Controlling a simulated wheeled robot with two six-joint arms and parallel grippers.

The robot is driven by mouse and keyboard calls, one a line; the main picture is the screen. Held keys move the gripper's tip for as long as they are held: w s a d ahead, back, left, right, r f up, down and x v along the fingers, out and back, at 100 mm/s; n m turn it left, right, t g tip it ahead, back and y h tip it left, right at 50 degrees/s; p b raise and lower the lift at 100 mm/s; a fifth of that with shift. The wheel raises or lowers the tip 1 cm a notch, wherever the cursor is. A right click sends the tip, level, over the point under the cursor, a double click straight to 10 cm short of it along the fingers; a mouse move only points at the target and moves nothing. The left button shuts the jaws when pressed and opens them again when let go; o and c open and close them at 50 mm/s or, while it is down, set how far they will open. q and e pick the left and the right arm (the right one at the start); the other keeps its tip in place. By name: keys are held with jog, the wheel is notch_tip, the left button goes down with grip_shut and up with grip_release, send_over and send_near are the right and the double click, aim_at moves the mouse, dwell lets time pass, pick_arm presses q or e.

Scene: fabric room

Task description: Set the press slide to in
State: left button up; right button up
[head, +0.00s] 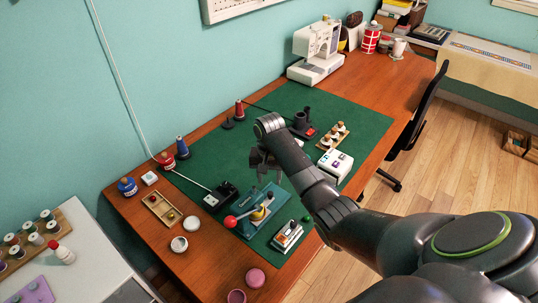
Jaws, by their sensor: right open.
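A blue press (247,226) stands on the green mat (335,114) near its front left part. It has a lever with a red ball knob (230,221) pointing left and a brass-coloured middle part. Its slide is too small to make out, and I cannot tell its position. My right gripper (264,163) is above the mat, beyond the press in the picture, with its fingers pointing down. It is open, appears empty and is apart from the press. My right arm comes in from the lower right. My left gripper is not in view.
A black device with a cable (226,190) is left of the press. A small stacked box (287,236) is close on its right. A white box (335,163) and a spool rack (333,136) stand further right. A wooden tray (162,208) and round tins are at left.

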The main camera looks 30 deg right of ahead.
notch_tip(320, 180, up, 10)
jog(key=p, duration=0.3)
jog(key=shift+r+p, duration=0.25)
jog(key=shift+p, duration=0.1)
